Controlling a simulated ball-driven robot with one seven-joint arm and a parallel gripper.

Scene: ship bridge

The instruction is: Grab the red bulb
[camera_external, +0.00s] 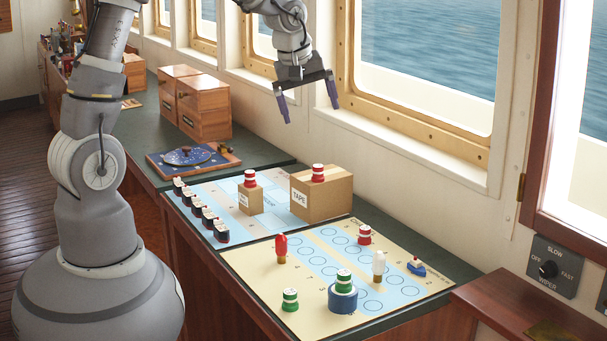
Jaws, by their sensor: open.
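The red bulb (281,246) stands upright on the cream and blue chart (258,277) at the front of the counter, toward the chart's left side. Its lower part is a brownish-gold base. My gripper (309,103) is open and empty, with its two purple-tipped fingers pointing down. It hangs in the air in front of the window wall, well above the counter and apart from the bulb.
A white bulb (379,265), red-white buoy (365,235), green-white buoy (290,299), blue cylinder (343,298) with another green-white piece on top, and small boat (416,267) share the chart. Cardboard boxes (322,197) topped with red-white pieces stand behind. Window frames border the right.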

